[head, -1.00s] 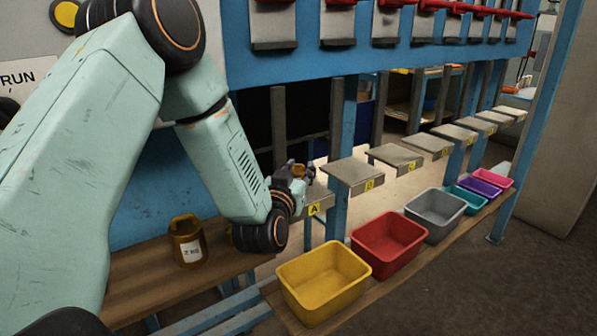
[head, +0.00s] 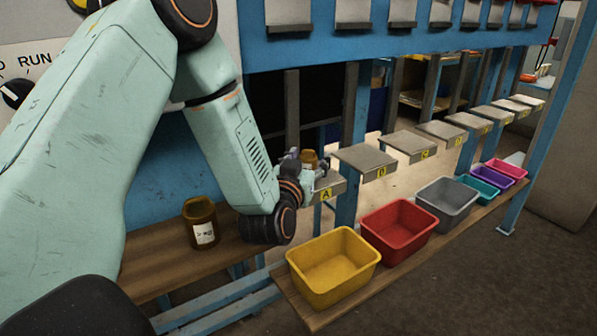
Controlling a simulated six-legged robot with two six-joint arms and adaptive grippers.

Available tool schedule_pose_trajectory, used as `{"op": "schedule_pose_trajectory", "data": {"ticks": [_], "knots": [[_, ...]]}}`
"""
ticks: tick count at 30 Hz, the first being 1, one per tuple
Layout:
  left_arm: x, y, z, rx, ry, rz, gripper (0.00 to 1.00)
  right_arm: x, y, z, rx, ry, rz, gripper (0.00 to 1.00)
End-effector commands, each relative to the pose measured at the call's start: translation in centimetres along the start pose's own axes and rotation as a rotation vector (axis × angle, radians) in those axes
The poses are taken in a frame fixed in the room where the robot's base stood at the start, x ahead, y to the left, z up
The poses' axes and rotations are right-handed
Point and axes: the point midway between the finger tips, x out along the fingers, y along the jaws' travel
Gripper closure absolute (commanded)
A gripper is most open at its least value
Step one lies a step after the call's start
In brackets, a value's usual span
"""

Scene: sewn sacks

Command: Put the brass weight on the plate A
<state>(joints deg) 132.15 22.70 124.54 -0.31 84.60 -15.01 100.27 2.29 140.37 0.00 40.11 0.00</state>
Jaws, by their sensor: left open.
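My left gripper (head: 305,162) is at plate A (head: 333,184), the nearest grey plate, which has a yellow "A" label on its front edge. The gripper is open. A small brass weight (head: 310,157) is at its fingers and appears to stand on the left part of the plate. The fingers and wrist hide its lower part, so I cannot tell whether they touch it. My right gripper is not in view.
More grey plates (head: 365,158) run off to the right behind plate A, all bare. A yellow bin (head: 334,290), a red bin (head: 398,252) and a grey bin (head: 447,212) stand on a lower plank, with smaller bins beyond. Blue posts stand between the plates.

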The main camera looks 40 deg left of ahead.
Motion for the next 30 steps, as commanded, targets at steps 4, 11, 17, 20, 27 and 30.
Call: {"op": "schedule_pose_trajectory", "data": {"ticks": [4, 11, 17, 20, 27, 30], "knots": [[-3.2, 0.0, -0.1, -0.002, -0.004, 0.0, 0.4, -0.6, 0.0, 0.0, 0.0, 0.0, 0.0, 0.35], [-7.6, 0.0, 0.0, -0.001, -0.003, 0.001, 0.4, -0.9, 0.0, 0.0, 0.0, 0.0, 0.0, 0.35], [-9.7, 0.0, 0.0, 0.0, -0.002, 0.001, 0.4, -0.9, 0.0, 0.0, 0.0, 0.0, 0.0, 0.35], [-10.0, 0.0, 0.0, 0.0, 0.0, 0.0, 0.4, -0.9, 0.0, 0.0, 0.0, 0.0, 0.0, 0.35], [-10.1, 0.0, -0.1, 0.0, 0.001, 0.0, 0.4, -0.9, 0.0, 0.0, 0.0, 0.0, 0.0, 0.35], [-10.1, 0.0, 0.1, 0.0, -0.003, 0.001, 0.4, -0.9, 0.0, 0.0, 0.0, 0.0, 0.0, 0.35]]}}
